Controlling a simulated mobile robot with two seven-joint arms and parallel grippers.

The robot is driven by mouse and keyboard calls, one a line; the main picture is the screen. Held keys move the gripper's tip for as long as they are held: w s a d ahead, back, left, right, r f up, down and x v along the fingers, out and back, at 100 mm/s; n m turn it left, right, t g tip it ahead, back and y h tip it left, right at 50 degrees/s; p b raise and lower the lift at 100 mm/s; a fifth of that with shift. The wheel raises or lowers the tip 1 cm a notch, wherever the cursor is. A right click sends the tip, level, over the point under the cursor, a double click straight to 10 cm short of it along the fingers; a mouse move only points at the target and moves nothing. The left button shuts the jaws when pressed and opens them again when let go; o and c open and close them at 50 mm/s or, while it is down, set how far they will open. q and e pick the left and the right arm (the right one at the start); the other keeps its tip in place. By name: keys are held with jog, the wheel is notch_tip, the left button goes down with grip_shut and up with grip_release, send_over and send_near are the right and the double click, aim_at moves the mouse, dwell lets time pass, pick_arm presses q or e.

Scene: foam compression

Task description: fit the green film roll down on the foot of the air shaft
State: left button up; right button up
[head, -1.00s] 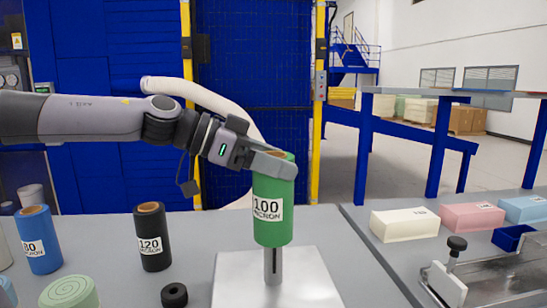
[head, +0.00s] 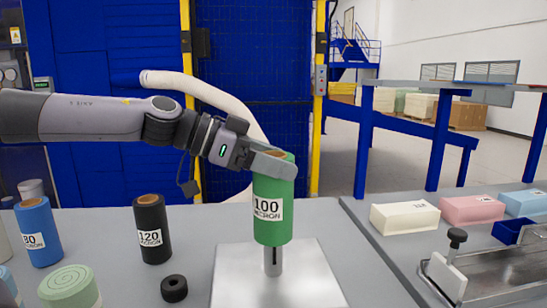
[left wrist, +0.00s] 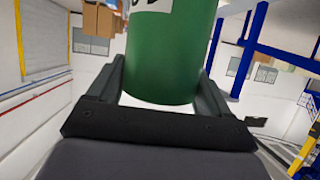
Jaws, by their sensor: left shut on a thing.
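The green film roll (head: 273,222), labelled 100 micron, stands upright over the air shaft (head: 273,262). The shaft is a grey post on a pale metal base plate (head: 235,285). The lower part of the post shows below the roll, so the roll's bottom is above the plate. My left gripper (head: 280,162) is shut on the roll near its top. In the left wrist view the roll (left wrist: 165,60) sits between the two fingers (left wrist: 165,85). The roll hides the upper shaft. My right gripper is not in view.
A black 120 micron roll (head: 151,230) and a blue roll (head: 38,233) stand at left, with a black ring (head: 174,288) and a green coiled roll (head: 70,288) in front. Foam blocks (head: 404,218) and a metal fixture (head: 490,270) are at right.

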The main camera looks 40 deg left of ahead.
aim_at(273, 204)
pick_arm(q)
jog(key=shift+f+b, duration=0.5)
jog(key=shift+f, duration=0.95)
jog(key=shift+f+b, duration=0.7)
jog(key=shift+f, duration=1.2)
jog(key=shift+f, duration=0.6)
jog(key=o, duration=1.7)
jog(key=shift+f, duration=0.1)
